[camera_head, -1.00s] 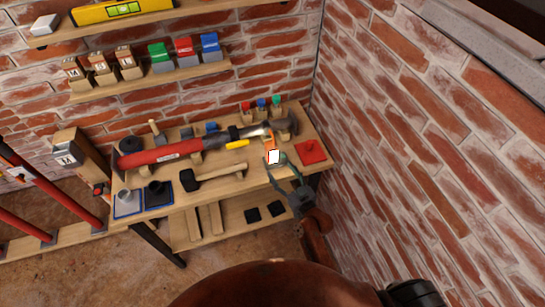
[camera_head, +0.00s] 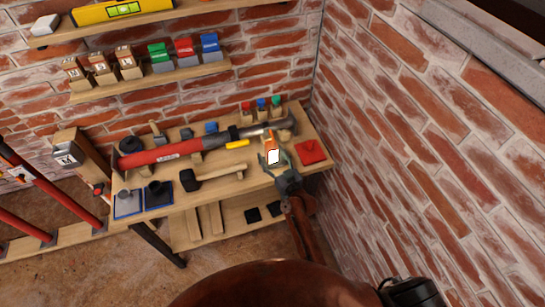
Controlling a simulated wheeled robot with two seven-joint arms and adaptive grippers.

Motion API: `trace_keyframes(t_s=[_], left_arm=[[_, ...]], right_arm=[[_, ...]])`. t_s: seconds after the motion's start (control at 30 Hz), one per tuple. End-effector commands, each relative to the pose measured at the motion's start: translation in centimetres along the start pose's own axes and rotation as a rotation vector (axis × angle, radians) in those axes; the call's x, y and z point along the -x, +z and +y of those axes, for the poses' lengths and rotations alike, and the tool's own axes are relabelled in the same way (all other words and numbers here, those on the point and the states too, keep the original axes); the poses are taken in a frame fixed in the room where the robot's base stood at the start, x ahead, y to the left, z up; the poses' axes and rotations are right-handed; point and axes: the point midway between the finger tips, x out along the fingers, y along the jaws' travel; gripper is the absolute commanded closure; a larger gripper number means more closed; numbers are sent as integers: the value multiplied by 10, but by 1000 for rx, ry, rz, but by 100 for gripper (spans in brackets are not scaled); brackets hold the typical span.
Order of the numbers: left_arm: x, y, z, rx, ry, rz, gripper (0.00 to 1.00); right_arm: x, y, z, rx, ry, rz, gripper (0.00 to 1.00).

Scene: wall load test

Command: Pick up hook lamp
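The hook lamp (camera_head: 271,145) appears to be the small orange item with a bright white panel, near the front right of the wooden workbench. My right gripper (camera_head: 277,160) reaches in from the lower right, at the bench's front edge. Its two grey fingers are spread apart, one on each side of the lamp's white panel. The gripper looks open, and I cannot tell whether a finger touches the lamp. The lamp's lower part is partly hidden by the gripper. My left gripper is not in view.
The workbench (camera_head: 222,188) stands against brick walls. The right wall is close.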

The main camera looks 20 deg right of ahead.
Motion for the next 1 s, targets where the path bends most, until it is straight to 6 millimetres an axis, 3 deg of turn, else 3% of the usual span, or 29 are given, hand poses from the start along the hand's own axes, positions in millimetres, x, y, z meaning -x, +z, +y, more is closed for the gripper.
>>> trace_keyframes(t_s=[0.17,0.9,1.0], left_arm=[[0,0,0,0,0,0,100],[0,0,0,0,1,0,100],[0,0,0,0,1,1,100]], right_arm=[[0,0,0,0,0,0,47],[1,0,0,0,0,0,98],[1,0,0,0,0,0,100]])
